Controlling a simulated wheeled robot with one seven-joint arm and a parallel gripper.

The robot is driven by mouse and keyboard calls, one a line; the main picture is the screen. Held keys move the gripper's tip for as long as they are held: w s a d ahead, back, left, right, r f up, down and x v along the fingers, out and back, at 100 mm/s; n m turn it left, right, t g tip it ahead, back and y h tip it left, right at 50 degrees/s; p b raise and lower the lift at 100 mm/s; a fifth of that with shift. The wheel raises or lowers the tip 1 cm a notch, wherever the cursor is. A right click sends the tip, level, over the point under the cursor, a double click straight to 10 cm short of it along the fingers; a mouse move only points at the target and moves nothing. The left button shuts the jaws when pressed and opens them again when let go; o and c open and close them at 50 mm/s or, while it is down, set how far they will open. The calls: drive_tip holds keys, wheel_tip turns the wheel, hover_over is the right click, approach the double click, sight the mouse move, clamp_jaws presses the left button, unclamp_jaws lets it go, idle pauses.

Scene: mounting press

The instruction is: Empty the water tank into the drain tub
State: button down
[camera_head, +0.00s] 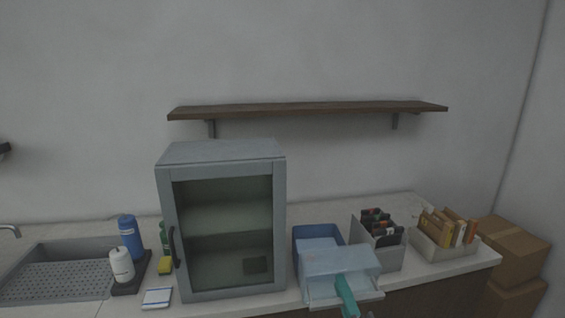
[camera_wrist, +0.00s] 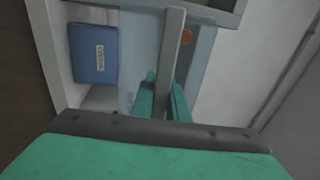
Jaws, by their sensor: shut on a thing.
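A pale blue-grey box (camera_head: 340,261) stands near the front edge of the counter. A shallow, tray-like part (camera_head: 322,291) juts from its front; I take this as the water tank, but cannot tell how far it is out. My teal gripper (camera_head: 346,288) is at this part. In the wrist view my gripper (camera_wrist: 163,103) is shut on a narrow grey bar (camera_wrist: 171,50), seemingly the tank's handle. A blue open tub (camera_head: 298,243), likely the drain tub, sits just behind the box, partly hidden by it. Any water inside the tank cannot be made out.
A grey glass-door cabinet (camera_head: 222,225) stands left of the box. A bin of dark bottles (camera_head: 378,240) and a bin of books (camera_head: 447,235) stand right. A sink (camera_head: 60,280) is far left. In the wrist view a blue labelled block (camera_wrist: 93,65) lies left.

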drive_tip(key=w+a+f+m+h, duration=0.1)
drive_tip(key=a+f+h, duration=0.2)
drive_tip(key=f, duration=0.3)
drive_tip(key=w+a+f+m+h, duration=0.1)
drive_tip(key=a+f+m+h, duration=0.1)
drive_tip(key=f, duration=0.3)
drive_tip(key=s+a+f+m+h, duration=0.1)
drive_tip(key=s+a+f+h, duration=0.1)
drive_tip(key=s+a+f, duration=0.2)
drive_tip(key=s+a+f+m+h, duration=0.1)
drive_tip(key=s+a+f, duration=0.3)
drive_tip(key=f, duration=0.7)
drive_tip(key=shift+a+g+h, duration=0.3)
drive_tip(key=shift+a+h, duration=0.3)
drive_tip(key=shift+a, duration=0.45)
drive_tip(key=shift+d+f, duration=0.1)
drive_tip(key=shift+f, duration=0.05)
